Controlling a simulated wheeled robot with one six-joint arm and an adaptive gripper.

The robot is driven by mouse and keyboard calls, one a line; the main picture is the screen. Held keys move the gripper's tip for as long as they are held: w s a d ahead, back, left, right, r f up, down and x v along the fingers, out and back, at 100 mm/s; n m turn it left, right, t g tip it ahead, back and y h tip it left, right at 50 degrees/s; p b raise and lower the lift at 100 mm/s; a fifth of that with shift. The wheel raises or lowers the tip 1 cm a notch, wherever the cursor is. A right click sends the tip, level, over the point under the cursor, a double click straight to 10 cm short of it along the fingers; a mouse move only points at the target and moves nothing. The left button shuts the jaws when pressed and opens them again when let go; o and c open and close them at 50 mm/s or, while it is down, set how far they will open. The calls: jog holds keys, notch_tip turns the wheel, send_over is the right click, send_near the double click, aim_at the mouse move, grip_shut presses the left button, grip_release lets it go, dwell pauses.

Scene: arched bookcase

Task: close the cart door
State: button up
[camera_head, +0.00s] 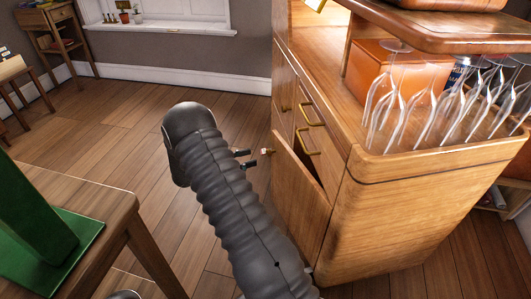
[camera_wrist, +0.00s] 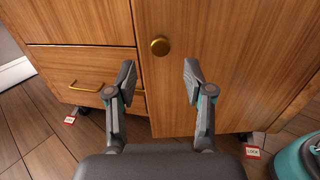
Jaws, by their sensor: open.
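The wooden cart (camera_head: 400,215) stands at the right in the head view. Its door (camera_head: 298,196) is ajar, with a dark gap along its upper edge. A small round knob (camera_head: 269,151) is on the door's outer face. In the wrist view the door (camera_wrist: 230,45) fills the middle and right, with the brass knob (camera_wrist: 160,47) near its left edge. My gripper (camera_wrist: 158,80) is open and empty. Its fingers point at the door, one on each side of the knob's line in the picture. In the head view my gripper (camera_head: 242,159) is just left of the knob, apart from it.
Drawers with brass handles (camera_head: 309,112) are on the cart's front. Hanging wine glasses (camera_head: 430,105) and an orange box (camera_head: 383,75) are on top. A wooden table (camera_head: 105,200) with a green object (camera_head: 38,215) is at the left. Floor (camera_head: 110,125) beyond my arm is clear.

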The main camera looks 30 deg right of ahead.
aim_at(267, 152)
jog(key=x, duration=0.7)
jog(key=shift+c, duration=0.2)
grip_shut()
